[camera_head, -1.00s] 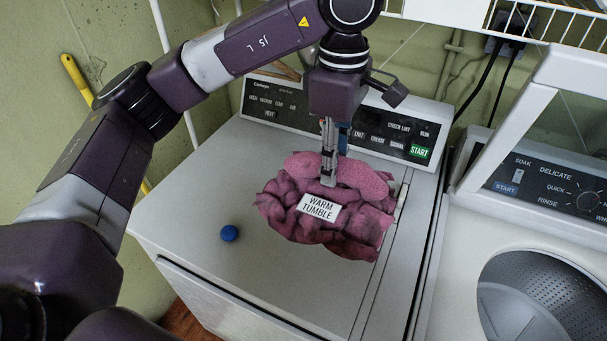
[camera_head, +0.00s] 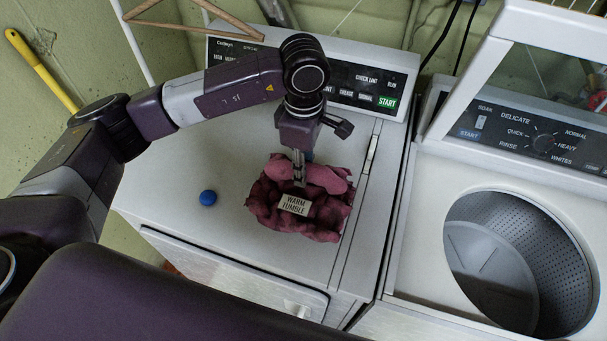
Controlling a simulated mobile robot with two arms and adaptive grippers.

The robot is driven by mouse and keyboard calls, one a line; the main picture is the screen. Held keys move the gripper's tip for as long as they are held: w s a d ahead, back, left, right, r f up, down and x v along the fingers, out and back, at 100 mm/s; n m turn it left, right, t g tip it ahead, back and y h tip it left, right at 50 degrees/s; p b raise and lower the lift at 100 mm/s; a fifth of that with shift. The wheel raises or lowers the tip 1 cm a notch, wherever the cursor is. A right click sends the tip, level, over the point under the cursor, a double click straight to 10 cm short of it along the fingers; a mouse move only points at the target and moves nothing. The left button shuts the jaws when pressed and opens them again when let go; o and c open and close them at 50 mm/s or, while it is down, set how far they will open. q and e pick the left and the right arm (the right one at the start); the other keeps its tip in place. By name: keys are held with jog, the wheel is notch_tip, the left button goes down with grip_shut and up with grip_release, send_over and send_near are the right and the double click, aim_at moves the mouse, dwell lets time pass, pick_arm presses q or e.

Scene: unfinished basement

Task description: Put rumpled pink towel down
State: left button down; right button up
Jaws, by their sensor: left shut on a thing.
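The rumpled pink towel (camera_head: 325,215) is bunched up over the right part of the white dryer top (camera_head: 180,165). A white label reading "WARM TUMBLE" (camera_head: 295,204) shows on its front. My left gripper (camera_head: 299,180) points down into the towel's upper middle and is shut on it; the fingertips are partly sunk in the folds. The towel looks to be at or close to the dryer top; I cannot tell whether its underside fully touches. My right gripper is not in view.
A small blue ball (camera_head: 208,197) lies on the dryer top left of the towel. The dryer's control panel (camera_head: 350,85) stands behind. To the right is an open washer with a metal drum (camera_head: 520,262). The dryer top's left side is mostly clear.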

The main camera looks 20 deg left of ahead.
pick_arm(q)
notch_tip(320, 180, down, 5)
jog(key=shift+r+p, duration=0.2)
jog(key=shift+p, duration=0.55)
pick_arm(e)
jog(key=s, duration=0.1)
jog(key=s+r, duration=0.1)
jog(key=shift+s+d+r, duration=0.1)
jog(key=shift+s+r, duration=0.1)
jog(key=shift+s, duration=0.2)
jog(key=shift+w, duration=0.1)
pick_arm(q)
jog(key=shift+f, duration=0.2)
jog(key=c, duration=1.6)
grip_release()
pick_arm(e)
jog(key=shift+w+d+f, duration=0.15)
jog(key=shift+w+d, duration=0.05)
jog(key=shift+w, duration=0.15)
pick_arm(q)
jog(key=shift+r, duration=0.15)
